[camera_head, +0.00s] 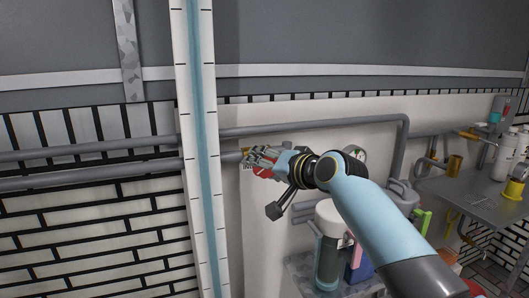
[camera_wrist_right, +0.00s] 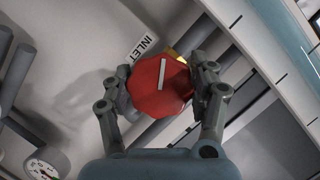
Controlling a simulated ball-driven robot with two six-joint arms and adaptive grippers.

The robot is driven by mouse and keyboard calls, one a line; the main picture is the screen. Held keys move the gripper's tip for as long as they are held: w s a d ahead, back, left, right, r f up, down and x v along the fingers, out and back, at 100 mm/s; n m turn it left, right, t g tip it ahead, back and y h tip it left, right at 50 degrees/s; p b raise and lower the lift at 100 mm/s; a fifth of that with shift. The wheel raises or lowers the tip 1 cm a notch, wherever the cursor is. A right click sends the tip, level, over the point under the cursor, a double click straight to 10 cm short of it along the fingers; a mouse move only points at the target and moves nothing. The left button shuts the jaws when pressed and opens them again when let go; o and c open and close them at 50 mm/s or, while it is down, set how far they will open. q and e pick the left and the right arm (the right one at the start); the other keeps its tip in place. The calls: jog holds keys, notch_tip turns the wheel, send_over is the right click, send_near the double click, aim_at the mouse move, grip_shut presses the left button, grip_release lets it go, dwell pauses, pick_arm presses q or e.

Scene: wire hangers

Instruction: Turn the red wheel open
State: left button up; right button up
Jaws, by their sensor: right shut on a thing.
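The red wheel (camera_wrist_right: 158,88) is an octagonal knob with a white line across its face, seen nearly face-on in the right wrist view. My right gripper (camera_wrist_right: 162,82) has its fingers on both sides of the wheel, shut on it. In the head view my right gripper (camera_head: 262,158) reaches to the pipe beside the white post. There only a small red part of the wheel (camera_head: 264,173) shows; the fingers hide most of it. A label reading INLET (camera_wrist_right: 145,45) is on the wall panel beside the wheel. My left gripper is in neither view.
A white and blue vertical post (camera_head: 203,120) stands just left of the wheel. Grey pipes (camera_head: 300,127) run along the wall. A round gauge (camera_wrist_right: 46,163) is nearby. A lidded container (camera_head: 328,245) stands below my right arm; a cluttered grey shelf (camera_head: 465,197) is at right.

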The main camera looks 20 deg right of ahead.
jog(key=shift+s+f+n+h+p, duration=0.15)
jog(key=shift+n+h+p, duration=0.45)
jog(key=shift+n+p, duration=0.5)
jog(key=shift+p, duration=0.4)
jog(key=shift+f+g, duration=0.15)
jog(key=shift+g, duration=0.15)
jog(key=o, duration=0.9)
jog(key=shift+o, duration=1.4)
jog(key=shift+d+r, duration=0.1)
jog(key=shift+r, duration=0.1)
jog(key=v, duration=1.1)
jog(key=shift+s, duration=0.4)
